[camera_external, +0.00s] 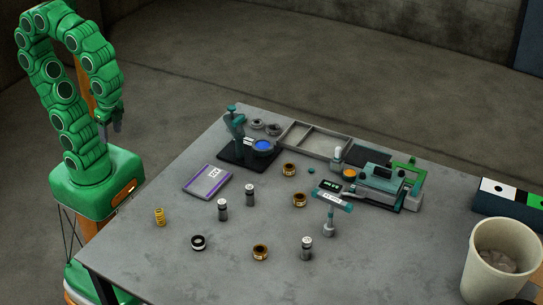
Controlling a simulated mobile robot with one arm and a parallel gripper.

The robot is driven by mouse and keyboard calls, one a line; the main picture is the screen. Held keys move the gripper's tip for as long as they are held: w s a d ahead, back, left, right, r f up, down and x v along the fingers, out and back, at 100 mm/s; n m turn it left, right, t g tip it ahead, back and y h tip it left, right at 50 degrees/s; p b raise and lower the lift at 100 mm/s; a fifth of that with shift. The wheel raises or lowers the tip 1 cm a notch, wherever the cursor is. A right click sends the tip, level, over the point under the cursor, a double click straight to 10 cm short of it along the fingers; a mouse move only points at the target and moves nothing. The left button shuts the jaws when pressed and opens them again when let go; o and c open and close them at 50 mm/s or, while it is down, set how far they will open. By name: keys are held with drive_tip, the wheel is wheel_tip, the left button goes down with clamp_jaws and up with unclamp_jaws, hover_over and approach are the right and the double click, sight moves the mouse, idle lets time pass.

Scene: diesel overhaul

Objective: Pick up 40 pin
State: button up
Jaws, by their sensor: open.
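Three small upright grey cylinders with pale tops stand on the table and look like pins. One is at the left (222,211), one just behind it to the right (250,196), and one near the front edge (306,250). Any marks on them are too small to read, so I cannot tell which is the 40 pin. My gripper (111,129) hangs from the green arm, fingers down, open and empty. It is left of the table, above my base and well apart from the cylinders.
The grey table (150,240) also holds a purple booklet (207,182), a yellow spring (159,217), a black ring (198,243), bronze bushings (261,252), a T-shaped tool (329,212), a shallow tray (300,137) and bench fixtures (385,182). A pale bin (492,262) stands at right.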

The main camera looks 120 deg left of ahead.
wheel_tip(320, 180, up, 3)
drive_tip(key=n+t+y, duration=0.9)
drive_tip(key=t, duration=0.2)
hover_over(246, 188)
drive_tip(key=s+d, duration=0.3)
drive_tip(key=shift+w+f, duration=0.15)
drive_tip(key=shift+f, duration=8.15)
drive_tip(key=shift+x, duration=1.3)
drive_tip(key=shift+f+x, duration=0.25)
drive_tip(key=shift+x, duration=1.5)
drive_tip(key=shift+w+a+f, duration=0.3)
drive_tip(key=shift+w+a, duration=0.1)
drive_tip(key=shift+a, duration=0.2)
